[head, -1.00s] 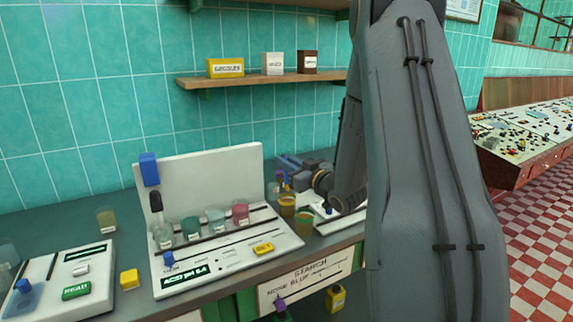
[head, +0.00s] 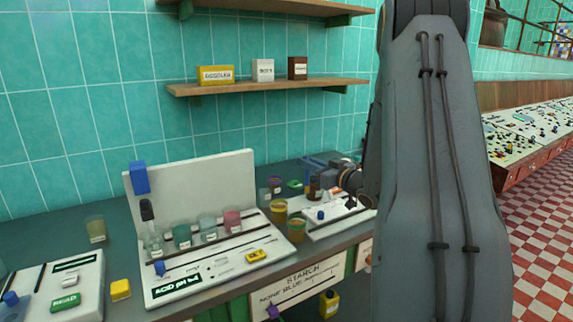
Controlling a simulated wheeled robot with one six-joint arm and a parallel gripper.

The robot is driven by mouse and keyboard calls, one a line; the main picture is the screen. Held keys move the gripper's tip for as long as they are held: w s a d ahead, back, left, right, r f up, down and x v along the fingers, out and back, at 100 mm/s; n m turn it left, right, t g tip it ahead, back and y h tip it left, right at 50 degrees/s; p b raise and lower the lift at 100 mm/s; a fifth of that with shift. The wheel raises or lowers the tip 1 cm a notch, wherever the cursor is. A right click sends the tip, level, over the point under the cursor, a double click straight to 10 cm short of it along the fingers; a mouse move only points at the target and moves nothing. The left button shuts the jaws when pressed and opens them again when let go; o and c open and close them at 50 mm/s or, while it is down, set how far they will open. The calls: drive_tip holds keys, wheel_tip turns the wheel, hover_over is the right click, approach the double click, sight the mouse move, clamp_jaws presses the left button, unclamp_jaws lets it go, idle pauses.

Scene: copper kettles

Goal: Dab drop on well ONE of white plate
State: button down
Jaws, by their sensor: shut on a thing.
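The white plate (head: 345,222) lies at the right end of the bench, partly hidden behind my arm; a blue knob and small dark marks show on it. Its well ONE cannot be told apart at this size. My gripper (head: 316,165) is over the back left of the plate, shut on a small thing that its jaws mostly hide. A small dark brown bottle (head: 314,188) shows right below the jaws; whether it touches them is unclear. No drop can be made out.
Amber cups (head: 279,210) stand left of the plate, with another cup (head: 296,230) in front. A white panel station (head: 215,265) with several coloured beakers fills the middle. A yellow block (head: 120,289) lies farther left. A shelf (head: 270,87) with boxes hangs above.

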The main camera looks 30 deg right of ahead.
wheel_tip(320, 180, down, 6)
drive_tip(key=d+b, duration=0.2)
drive_tip(key=b, duration=0.3)
drive_tip(key=shift+s+f, duration=0.2)
drive_tip(key=shift+s, duration=0.25)
drive_tip(key=shift+f, duration=0.6)
idle(2.2)
wheel_tip(320, 180, up, 7)
drive_tip(key=p, duration=0.5)
idle(0.4)
